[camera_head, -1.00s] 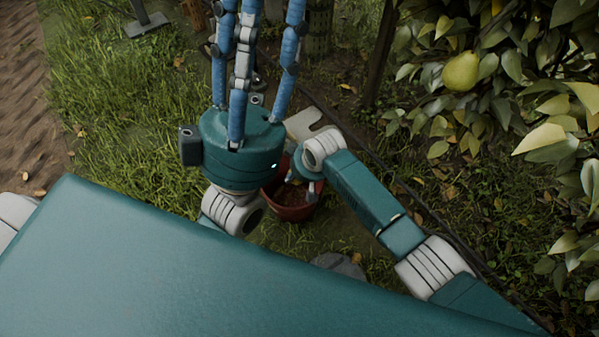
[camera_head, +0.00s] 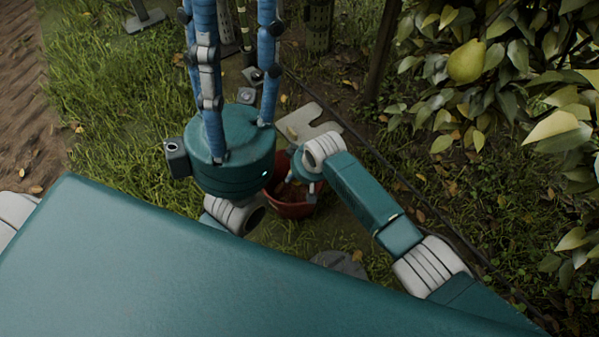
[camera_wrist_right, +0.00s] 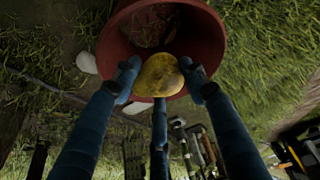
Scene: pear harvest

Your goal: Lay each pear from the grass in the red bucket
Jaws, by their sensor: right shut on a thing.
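The red bucket (camera_head: 291,210) stands on the grass beyond my body, with brown matter inside. My right gripper (camera_head: 312,190) is over its opening, mostly hidden by its own wrist. In the right wrist view, my right gripper (camera_wrist_right: 160,80) has three blue fingers closed around a yellow pear (camera_wrist_right: 159,73). The pear is held at the mouth of the bucket (camera_wrist_right: 204,36), overlapping the near rim in the picture. My left gripper is seen from its teal palm, left of the bucket. Its blue fingers stretch up past the frame top, so their tips are hidden. I see no pear on the grass.
A leafy tree with a hanging pear (camera_head: 466,67) fills the right side. A pale flat plate (camera_head: 312,130) lies behind the bucket, near a thin dark line across the ground. A dark grey stone-like thing (camera_head: 340,262) is nearer me. Open grass lies at left.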

